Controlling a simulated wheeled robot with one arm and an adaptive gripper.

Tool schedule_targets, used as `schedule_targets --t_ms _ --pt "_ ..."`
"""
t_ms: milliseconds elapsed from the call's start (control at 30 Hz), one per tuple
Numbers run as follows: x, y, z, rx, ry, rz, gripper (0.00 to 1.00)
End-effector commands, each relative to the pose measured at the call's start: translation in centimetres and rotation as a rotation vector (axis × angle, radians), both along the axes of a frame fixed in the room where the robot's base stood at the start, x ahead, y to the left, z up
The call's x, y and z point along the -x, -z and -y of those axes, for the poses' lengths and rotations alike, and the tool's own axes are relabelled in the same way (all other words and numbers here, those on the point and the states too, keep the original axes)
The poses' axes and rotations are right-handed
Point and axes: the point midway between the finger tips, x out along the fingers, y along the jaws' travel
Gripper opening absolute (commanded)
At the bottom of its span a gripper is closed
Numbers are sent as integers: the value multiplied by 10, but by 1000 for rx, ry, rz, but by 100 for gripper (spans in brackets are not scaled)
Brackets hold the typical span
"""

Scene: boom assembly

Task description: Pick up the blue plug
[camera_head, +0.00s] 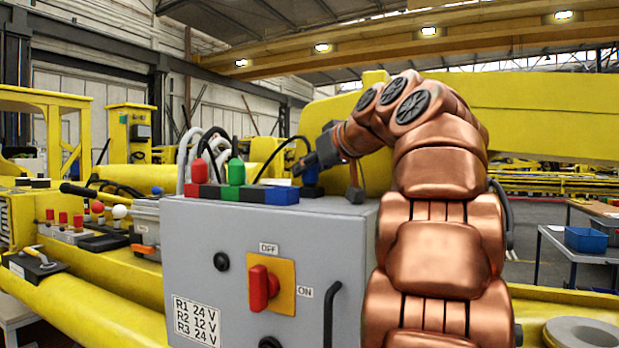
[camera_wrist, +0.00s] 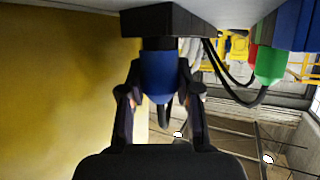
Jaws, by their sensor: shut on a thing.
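The blue plug (camera_head: 311,177) stands upright on a black block at the right end of the grey box's top in the head view. In the wrist view, which is upside down, the blue plug (camera_wrist: 160,78) sits between my two fingers, with its wide end against the black block (camera_wrist: 168,18). My gripper (camera_head: 314,168) reaches in from the right and is shut on the plug. Its fingers partly cover the plug in the head view. I see no clear gap between plug and block.
The red plug (camera_head: 199,171) and green plug (camera_head: 236,172) stand to the left on the row of coloured sockets. The blue socket (camera_head: 281,196) has no plug in it. Black and white cables loop behind. The grey box (camera_head: 215,228) carries a red switch (camera_head: 262,288) in front.

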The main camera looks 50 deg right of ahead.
Motion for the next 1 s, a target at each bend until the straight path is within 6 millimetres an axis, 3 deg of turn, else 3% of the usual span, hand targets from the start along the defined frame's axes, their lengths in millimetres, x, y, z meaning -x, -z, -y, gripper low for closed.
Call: schedule_targets --t_ms 367,967,1000 --pt "0 -5 -1 3 -3 0 0" --pt "-1 -36 1 0 0 1 0" --pt "12 -32 -2 1 1 2 0"
